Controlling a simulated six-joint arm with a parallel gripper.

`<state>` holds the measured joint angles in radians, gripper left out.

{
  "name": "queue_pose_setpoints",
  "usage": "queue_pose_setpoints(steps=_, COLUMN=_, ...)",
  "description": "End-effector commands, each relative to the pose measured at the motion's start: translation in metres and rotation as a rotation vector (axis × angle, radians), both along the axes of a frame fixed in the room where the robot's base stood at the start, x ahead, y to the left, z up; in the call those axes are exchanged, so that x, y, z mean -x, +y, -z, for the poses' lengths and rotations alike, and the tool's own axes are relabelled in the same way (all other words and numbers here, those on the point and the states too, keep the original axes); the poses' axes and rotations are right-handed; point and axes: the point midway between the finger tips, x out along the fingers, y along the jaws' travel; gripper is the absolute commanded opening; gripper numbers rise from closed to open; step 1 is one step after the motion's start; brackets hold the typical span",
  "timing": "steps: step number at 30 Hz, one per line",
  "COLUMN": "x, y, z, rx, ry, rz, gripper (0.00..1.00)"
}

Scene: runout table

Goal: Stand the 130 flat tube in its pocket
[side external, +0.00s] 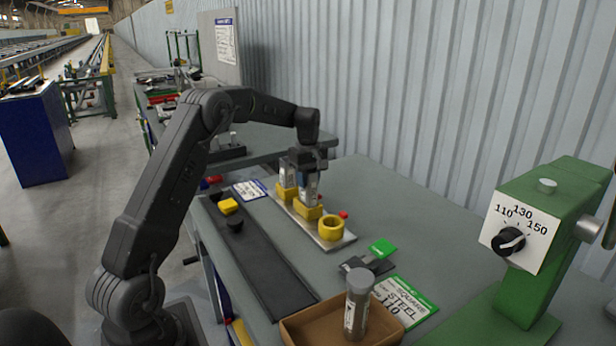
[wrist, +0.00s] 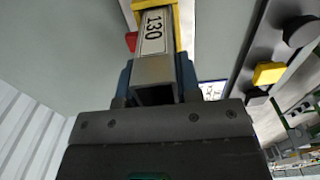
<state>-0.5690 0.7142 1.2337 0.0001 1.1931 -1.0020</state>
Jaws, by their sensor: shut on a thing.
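My gripper (side external: 308,168) is shut on the 130 flat tube (side external: 307,188), a grey hollow rectangular tube held upright over the rack. In the wrist view the tube (wrist: 155,50) shows its "130" label and its open near end between the jaws. Its lower end meets the middle yellow pocket (side external: 309,212), which also shows in the wrist view (wrist: 177,22); how deep it sits is hidden. The left yellow pocket (side external: 286,193) appears to hold another grey tube, partly behind my gripper. The right, round yellow pocket (side external: 331,229) is empty.
A round grey tube (side external: 357,302) stands in a cardboard tray (side external: 385,325) at the front. A "SQUARE STEEL 110" card (side external: 404,301), green block (side external: 382,247) and green dial machine (side external: 548,240) are at right. A black strip (side external: 265,270) bears a yellow block (side external: 228,206).

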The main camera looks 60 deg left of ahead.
Motion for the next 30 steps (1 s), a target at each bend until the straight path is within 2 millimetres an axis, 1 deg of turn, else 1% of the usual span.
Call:
queue_pose_setpoints(steps=17, x=0.000, y=0.000, z=0.013, rx=0.000, ry=-0.001, rz=0.000, gripper=0.04)
queue_pose_setpoints(steps=18, x=0.000, y=0.000, z=0.013, rx=0.000, ry=-0.001, rz=0.000, gripper=0.36)
queue_pose_setpoints(steps=26, x=0.000, y=0.000, z=0.013, rx=0.000, ry=0.000, rz=0.000, gripper=0.60)
queue_pose_setpoints(steps=30, x=0.000, y=0.000, z=0.013, rx=0.000, ry=0.000, rz=0.000, gripper=0.61)
